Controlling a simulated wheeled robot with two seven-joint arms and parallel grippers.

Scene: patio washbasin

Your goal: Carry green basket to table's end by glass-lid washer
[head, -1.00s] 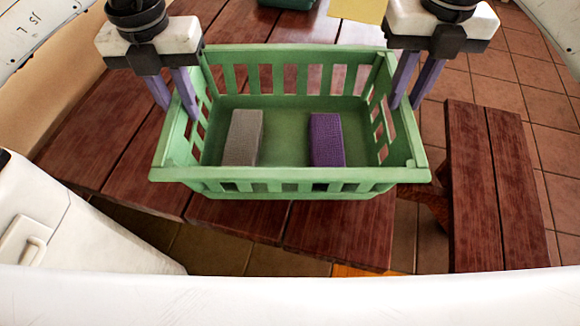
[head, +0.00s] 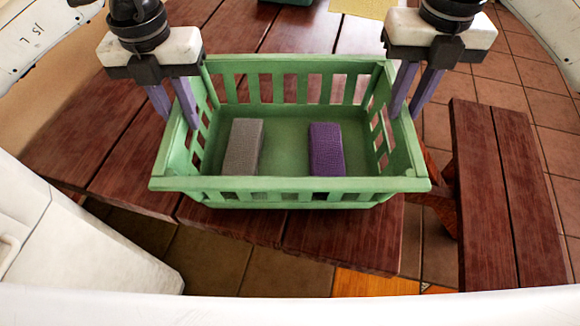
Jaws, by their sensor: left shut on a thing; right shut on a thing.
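The green basket (head: 290,187) is in the middle of the head view, upright, over the dark red wooden table (head: 120,160). A grey block (head: 243,147) and a purple block (head: 326,149) lie inside it. My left gripper (head: 176,108) is shut on the basket's left end wall. My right gripper (head: 410,102) is shut on its right end wall. I cannot tell whether the basket's bottom touches the table. No glass-lid washer can be made out for certain.
A wooden bench (head: 500,190) stands at the right on the tiled floor (head: 480,95). A white appliance-like body (head: 75,240) is at the lower left. A yellow sheet (head: 365,8) and a dark green object (head: 288,2) lie at the far side of the table.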

